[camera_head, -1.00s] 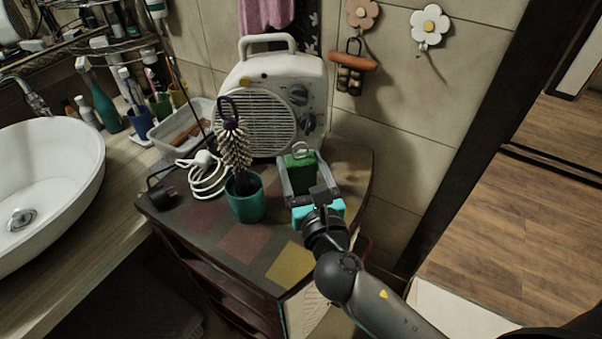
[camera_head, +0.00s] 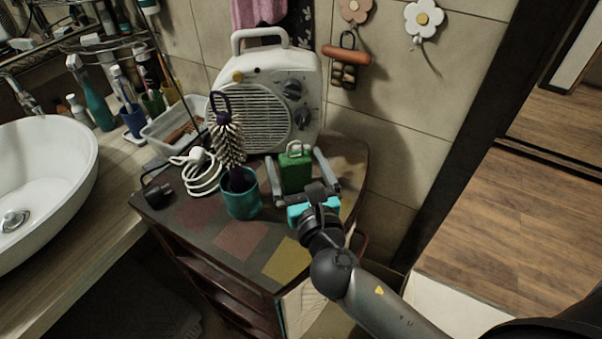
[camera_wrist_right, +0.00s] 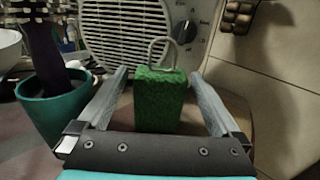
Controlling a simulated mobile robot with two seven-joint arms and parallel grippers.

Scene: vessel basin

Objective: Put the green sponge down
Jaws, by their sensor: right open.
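The green sponge (camera_head: 296,170) stands upright on the patterned cabinet top, in front of the white heater. A pale loop shows at its top. My right gripper (camera_head: 301,168) is open, with one finger on each side of the sponge. In the right wrist view the sponge (camera_wrist_right: 159,100) stands between the spread fingers (camera_wrist_right: 159,85), with a gap on both sides. My left gripper is in neither view.
A teal cup (camera_head: 241,196) with a dark-handled brush stands just left of the gripper. The white heater (camera_head: 266,100) is behind, with a coiled white cable (camera_head: 202,178) to the left. The cabinet top's front (camera_head: 240,240) is clear. A sink (camera_head: 45,180) is at far left.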

